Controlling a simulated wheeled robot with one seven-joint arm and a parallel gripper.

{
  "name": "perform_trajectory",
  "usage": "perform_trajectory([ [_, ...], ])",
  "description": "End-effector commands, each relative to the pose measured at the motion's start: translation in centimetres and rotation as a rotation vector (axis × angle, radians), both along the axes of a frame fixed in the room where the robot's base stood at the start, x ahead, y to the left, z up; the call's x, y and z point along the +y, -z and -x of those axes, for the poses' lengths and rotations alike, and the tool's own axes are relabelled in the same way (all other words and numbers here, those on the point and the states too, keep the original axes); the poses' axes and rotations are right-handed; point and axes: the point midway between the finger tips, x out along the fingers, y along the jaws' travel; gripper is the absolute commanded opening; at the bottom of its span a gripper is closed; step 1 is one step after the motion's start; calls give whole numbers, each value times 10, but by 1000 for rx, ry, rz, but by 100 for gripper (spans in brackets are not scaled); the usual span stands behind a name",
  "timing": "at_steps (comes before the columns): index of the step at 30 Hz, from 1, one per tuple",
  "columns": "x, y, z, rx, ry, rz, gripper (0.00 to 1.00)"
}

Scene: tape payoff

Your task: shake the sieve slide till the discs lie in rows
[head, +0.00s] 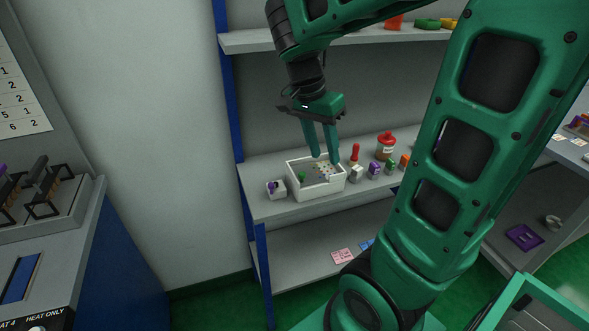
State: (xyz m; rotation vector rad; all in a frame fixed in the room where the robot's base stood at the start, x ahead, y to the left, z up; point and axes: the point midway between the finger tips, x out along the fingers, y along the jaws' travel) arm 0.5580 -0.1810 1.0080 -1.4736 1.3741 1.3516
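A white open-topped box (321,191) sits on the middle shelf near its left end. Inside it lies a grey plate, likely the sieve slide (313,171), with a small green knob (302,176) at its left. Several small coloured discs (325,170) lie scattered on the plate, too small to tell whether they form rows. My gripper (324,158) points down over the back of the box. Its two green fingers are apart with a visible gap, and nothing shows between them. The fingertips are to the right of the knob, clear of it.
A small white holder with a purple piece (276,188) stands just left of the box. To the right are small coloured blocks (374,168), a red-handled tool (355,152) and a red-lidded jar (386,146). An upper shelf (270,40) overhangs behind my arm.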

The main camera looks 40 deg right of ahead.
Motion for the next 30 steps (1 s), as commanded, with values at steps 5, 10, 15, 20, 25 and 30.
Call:
perform_trajectory([
  [5,30,-1,-57,-72,265,116,35],
  [10,50,0,-83,-130,417,172,35],
  [15,53,6,-89,-147,463,189,35],
  [20,46,24,-86,-146,462,189,35],
  [25,35,53,-82,-144,462,188,35],
  [30,25,78,-80,-145,460,186,35],
])
